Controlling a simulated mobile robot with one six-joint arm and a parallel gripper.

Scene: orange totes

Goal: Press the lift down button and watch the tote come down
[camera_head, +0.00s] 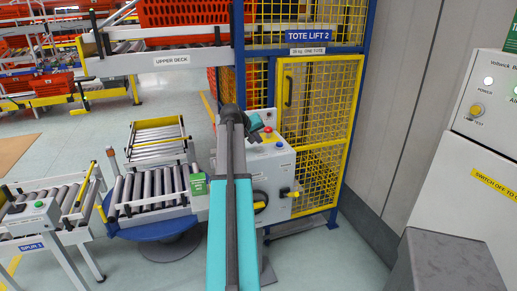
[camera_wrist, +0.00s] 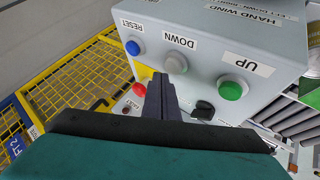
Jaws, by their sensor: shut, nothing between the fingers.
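The control box (camera_head: 270,160) stands in front of the TOTE LIFT 2 cage. In the wrist view its panel (camera_wrist: 215,45) shows a grey button (camera_wrist: 176,63) beside the DOWN label, a green button (camera_wrist: 232,88) by UP and a blue button (camera_wrist: 132,48) by RESET. My gripper (camera_wrist: 160,78) is shut and empty, its fingertips just short of the grey button in the picture; I cannot tell whether they touch. In the head view my arm covers part of the box. An orange tote (camera_head: 183,13) is high on the upper deck; more orange shows behind the lift mesh.
A red button (camera_wrist: 139,89) on yellow and a black selector (camera_wrist: 203,108) lie close beside my fingers. A yellow mesh gate (camera_head: 312,120) stands behind the box. A roller turntable (camera_head: 150,190) is to the left, a grey cabinet (camera_head: 465,185) to the right.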

